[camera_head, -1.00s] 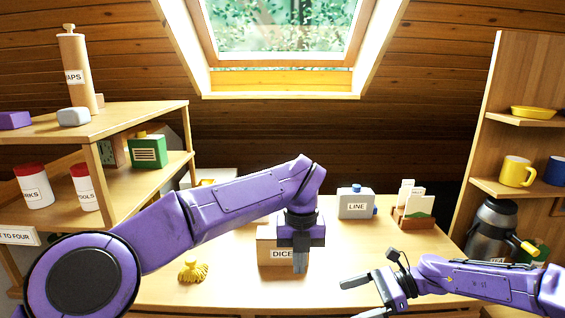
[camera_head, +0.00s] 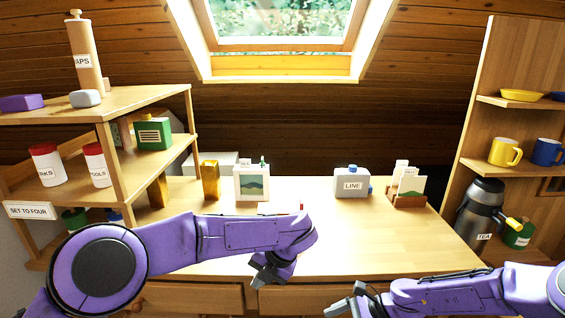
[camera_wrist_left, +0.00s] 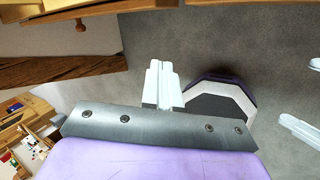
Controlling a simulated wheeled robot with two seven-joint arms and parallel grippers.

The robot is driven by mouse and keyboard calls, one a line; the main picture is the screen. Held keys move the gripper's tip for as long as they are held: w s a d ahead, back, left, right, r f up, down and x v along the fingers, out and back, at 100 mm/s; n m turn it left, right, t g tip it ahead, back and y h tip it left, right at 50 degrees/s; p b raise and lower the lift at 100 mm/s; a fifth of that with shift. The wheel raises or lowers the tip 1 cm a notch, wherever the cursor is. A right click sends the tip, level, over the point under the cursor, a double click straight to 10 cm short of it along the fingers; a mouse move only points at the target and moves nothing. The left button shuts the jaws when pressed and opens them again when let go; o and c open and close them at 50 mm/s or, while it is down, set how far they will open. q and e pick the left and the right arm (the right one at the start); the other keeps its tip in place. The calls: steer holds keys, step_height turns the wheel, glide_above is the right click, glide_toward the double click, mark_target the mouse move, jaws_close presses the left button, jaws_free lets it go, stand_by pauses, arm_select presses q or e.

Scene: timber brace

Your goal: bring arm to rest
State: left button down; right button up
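My left arm reaches in from the left, low across the front of the desk (camera_head: 400,238). Its gripper (camera_head: 268,274) points down at the desk's front edge, above the drawer fronts. In the left wrist view its two pale fingers (camera_wrist_left: 162,85) lie together with nothing between them. My right arm comes in from the lower right. Its gripper (camera_head: 345,302) is low in front of the desk, with its fingers apart and empty. Those pale fingers also show at the right edge of the left wrist view (camera_wrist_left: 303,98).
On the desk stand a framed picture (camera_head: 252,182), a LINE container (camera_head: 352,184) and a card holder (camera_head: 407,197). Shelves flank it, with a TEA flask (camera_head: 482,212) at right. The desk's middle right is clear. My left arm hides part of the desk.

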steer(key=s+d+f+n+h, duration=0.35)
steer(key=s+f+h, duration=0.35)
steer(key=s+f, duration=0.9)
arm_select(q)
steer(key=s+a+f+m+t+y, duration=0.1)
steer(key=s+a+f+m+t, duration=0.1)
steer(key=s+a+f+m, duration=0.35)
steer(key=s+a+f+m+t+y, duration=0.1)
steer(key=s+a+f+m, duration=0.1)
steer(key=a+f+m, duration=0.45)
steer(key=s+a+f+m+t, duration=0.2)
steer(key=s+a+f+m, duration=0.2)
steer(key=a+f, duration=0.45)
steer(key=s+a+f+m+g+h, duration=0.1)
steer(key=s+m, duration=0.4)
steer(key=s, duration=0.7)
steer(key=s+a+f+m+g+h, duration=0.2)
steer(key=s+f+m, duration=0.3)
steer(key=s, duration=0.6)
steer(key=shift+s+a+g+h, duration=0.3)
steer(key=shift+s+a+h, duration=0.1)
steer(key=shift+a, duration=0.2)
arm_select(e)
steer(key=s+d+r+n+t+h, duration=0.1)
steer(key=s+d+n+h, duration=0.5)
steer(key=s+d, duration=0.7)
steer(key=shift+s+r+n+t+h, duration=0.2)
steer(key=shift+s+n+t+h, duration=0.2)
steer(key=shift+n+t, duration=0.55)
